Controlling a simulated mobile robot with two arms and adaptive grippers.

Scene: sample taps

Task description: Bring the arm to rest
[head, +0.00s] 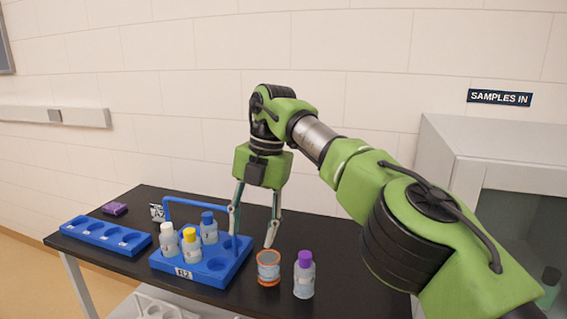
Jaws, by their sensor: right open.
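My right arm comes in from the right, and its green gripper (253,226) points down over the black table (330,240). Its two fingers are apart with nothing held between them. Whether the fingers touch either thing I cannot tell. My left gripper is not in the head view.
The rack holds white-capped (168,240), yellow-capped (190,246) and blue-capped (208,229) bottles. A purple-capped bottle (304,275) stands right of the cup. A low blue tray (105,236) and purple item (115,208) lie left. A grey cabinet (490,140) stands right.

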